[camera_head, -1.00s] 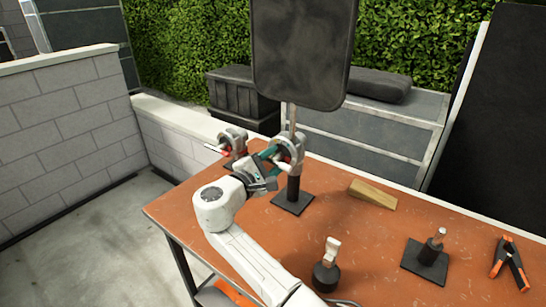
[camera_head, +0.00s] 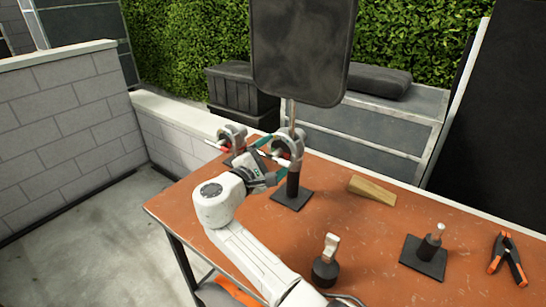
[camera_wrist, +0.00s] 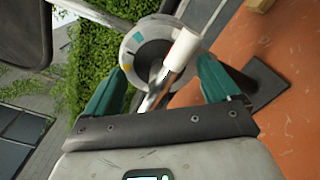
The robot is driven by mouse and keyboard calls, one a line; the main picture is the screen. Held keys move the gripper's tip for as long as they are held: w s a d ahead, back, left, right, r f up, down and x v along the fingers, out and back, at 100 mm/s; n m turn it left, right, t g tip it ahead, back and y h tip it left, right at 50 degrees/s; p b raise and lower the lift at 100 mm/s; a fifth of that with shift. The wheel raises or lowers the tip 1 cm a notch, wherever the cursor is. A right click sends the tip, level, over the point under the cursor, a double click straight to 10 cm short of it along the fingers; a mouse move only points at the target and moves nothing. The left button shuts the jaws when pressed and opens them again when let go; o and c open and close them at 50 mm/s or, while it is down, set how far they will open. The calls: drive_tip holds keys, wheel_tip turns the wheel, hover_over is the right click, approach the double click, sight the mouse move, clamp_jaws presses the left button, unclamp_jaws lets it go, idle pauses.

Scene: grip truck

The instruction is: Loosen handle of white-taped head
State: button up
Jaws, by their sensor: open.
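A grey grip head (camera_head: 289,147) sits on a short black post on the orange table, clamped on the rod of a large black flag (camera_head: 303,50). In the wrist view, the head's round face (camera_wrist: 148,45) has pale and coloured patches. Its metal handle with a white end (camera_wrist: 182,50) slants between my fingers. My gripper (camera_head: 270,160) is open in front of this head, its green fingers (camera_wrist: 161,78) on either side of the handle; contact cannot be told. A second grey head (camera_head: 232,134) with a red-and-white handle stands behind to the left. White tape is too small to tell on either head.
A wooden wedge (camera_head: 372,188), a black-based post (camera_head: 426,252), an orange-tipped clamp (camera_head: 508,258) and a black knob-like fitting (camera_head: 327,263) lie to the right on the table (camera_head: 350,225). The flag hangs close above the gripped area.

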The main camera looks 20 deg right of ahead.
drive_tip(key=b+v, duration=0.1)
drive_tip(key=v, duration=0.9)
drive_tip(key=shift+s+a, duration=0.25)
drive_tip(key=shift+a, duration=0.05)
